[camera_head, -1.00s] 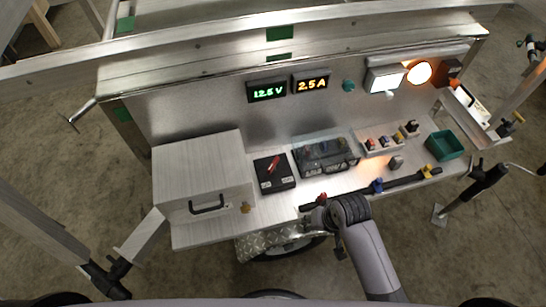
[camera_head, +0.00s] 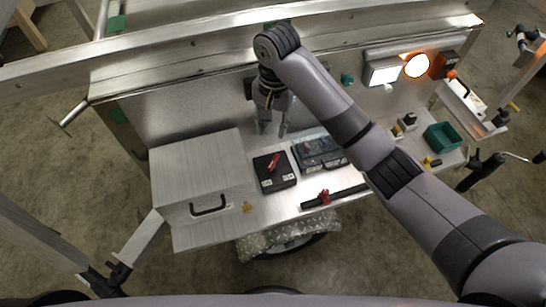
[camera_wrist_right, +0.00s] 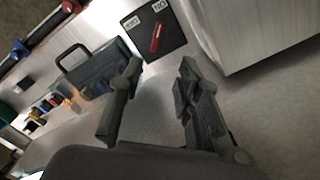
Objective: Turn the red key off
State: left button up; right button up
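The red key (camera_head: 273,162) sits on a black switch box (camera_head: 283,181) on the metal bench, right of the metal case. In the right wrist view the red key (camera_wrist_right: 156,37) lies slanted across the black box (camera_wrist_right: 171,17), between two small white labels. My right gripper (camera_head: 273,130) hangs above and behind the box in the head view. Its two fingers are apart and empty, and they also show in the right wrist view (camera_wrist_right: 157,95). The gripper is not touching the key. My left gripper is not in view.
A metal case (camera_head: 198,168) stands left of the box. A bar with a red clamp (camera_head: 325,197) lies along the front edge. A green bin (camera_head: 443,137) is farther right.

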aim_at(273, 161)
jog(key=f, duration=1.6)
jog(key=shift+w+d+p, duration=0.15)
jog(key=shift+w+p, duration=0.1)
jog(key=shift+p, duration=0.05)
jog(key=shift+r, duration=0.1)
grip_shut()
